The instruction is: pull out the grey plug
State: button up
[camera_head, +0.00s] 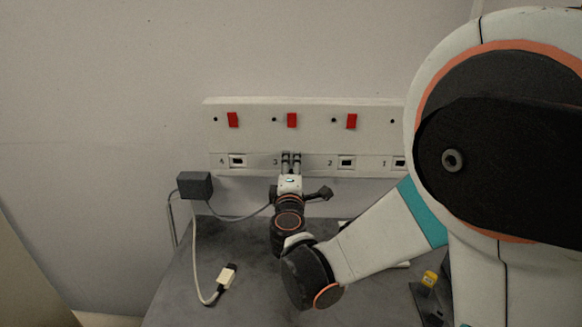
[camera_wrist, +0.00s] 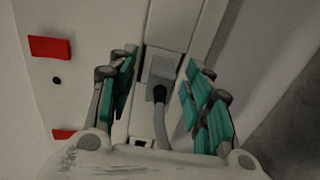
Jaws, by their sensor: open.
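The grey plug (camera_wrist: 161,68) sits in the white socket panel (camera_wrist: 172,22), with a dark grey cable hanging from it. My gripper (camera_wrist: 161,60) is open, with one green-padded finger on each side of the plug. A gap shows between the plug and each finger. In the head view my gripper (camera_head: 291,158) is at the socket panel (camera_head: 270,103), by the socket marked 3, and hides the plug. A grey cable (camera_head: 237,219) runs from behind the gripper to the left.
A dark grey box (camera_head: 195,186) is at the left end of the panel, joined to the cables. A loose white cable with a connector (camera_head: 228,275) lies on the grey top (camera_head: 181,290). Red switches (camera_head: 292,120) line the panel above the sockets. A yellow-topped item (camera_head: 430,279) stands at right.

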grip_shut()
jog(key=shift+s, duration=0.1)
jog(key=shift+s+a, duration=0.1)
jog(key=shift+s, duration=2.8)
